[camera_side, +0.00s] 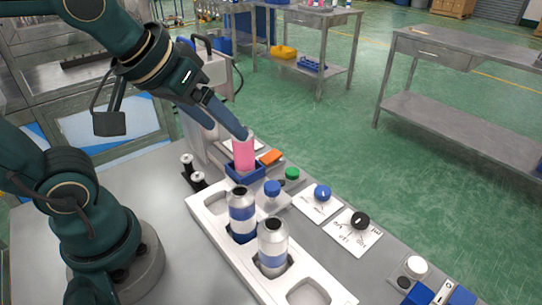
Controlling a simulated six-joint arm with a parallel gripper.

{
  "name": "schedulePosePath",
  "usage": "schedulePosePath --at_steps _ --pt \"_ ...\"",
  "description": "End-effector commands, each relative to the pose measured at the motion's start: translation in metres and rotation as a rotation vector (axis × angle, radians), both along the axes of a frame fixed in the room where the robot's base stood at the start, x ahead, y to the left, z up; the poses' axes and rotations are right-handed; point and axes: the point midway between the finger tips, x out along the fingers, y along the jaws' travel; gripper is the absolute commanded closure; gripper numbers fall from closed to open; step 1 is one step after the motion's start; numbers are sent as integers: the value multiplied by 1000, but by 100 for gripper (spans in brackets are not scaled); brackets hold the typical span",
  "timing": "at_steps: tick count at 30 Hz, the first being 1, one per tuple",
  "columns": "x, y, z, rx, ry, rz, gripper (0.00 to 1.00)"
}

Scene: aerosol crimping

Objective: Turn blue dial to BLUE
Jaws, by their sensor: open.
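The blue dial (322,193) sits on a white square plate (310,207) to the right of the white tray. The marks on this plate are too small to read, so its setting cannot be told. My gripper (230,131) is open, its fingers pointing down to the right. One fingertip overlaps the top of a pink can (243,155) in the picture; whether they touch cannot be told. The gripper is up and to the left of the blue dial, well apart from it.
The pink can stands in a blue holder (234,175). A white tray (310,273) holds two silver-and-blue cans (273,245). A blue knob (272,187), a green button (292,173) and a black dial (360,219) are near the blue dial. A white knob (416,265) is at front right.

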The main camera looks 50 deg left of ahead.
Motion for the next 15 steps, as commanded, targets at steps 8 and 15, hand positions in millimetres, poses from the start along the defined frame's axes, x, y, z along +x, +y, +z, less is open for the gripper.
schedulePosePath --at_steps 8,15 --pt "69 -10 4 -43 4 115 29" --pt "128 -37 -30 -49 47 159 29"
